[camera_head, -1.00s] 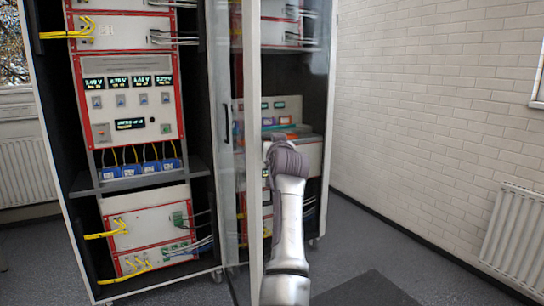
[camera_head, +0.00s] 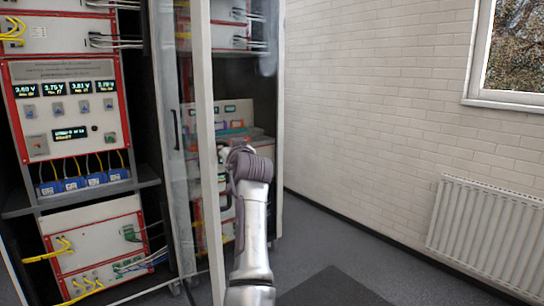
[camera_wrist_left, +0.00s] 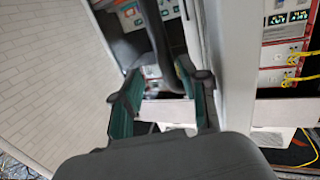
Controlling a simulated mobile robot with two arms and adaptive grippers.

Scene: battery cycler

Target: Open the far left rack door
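A tall rack door with a white edge (camera_head: 207,150) and a glass pane stands ajar in the head view, seen nearly edge-on. My left arm comes up from the bottom, and its gripper (camera_head: 232,155) is close to the right of that edge; its fingertips are mostly hidden there. In the left wrist view, a dark curved handle (camera_wrist_left: 158,55) passes between the two fingers of my left gripper (camera_wrist_left: 160,72). The fingers stand apart with a gap beside the handle; I cannot tell whether one touches it. My right gripper is not in view.
The left rack (camera_head: 70,120) holds red-framed instruments, blue blocks and yellow cables. Another dark handle (camera_head: 176,130) shows left of the door edge. A second rack (camera_head: 240,120) stands behind the arm.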

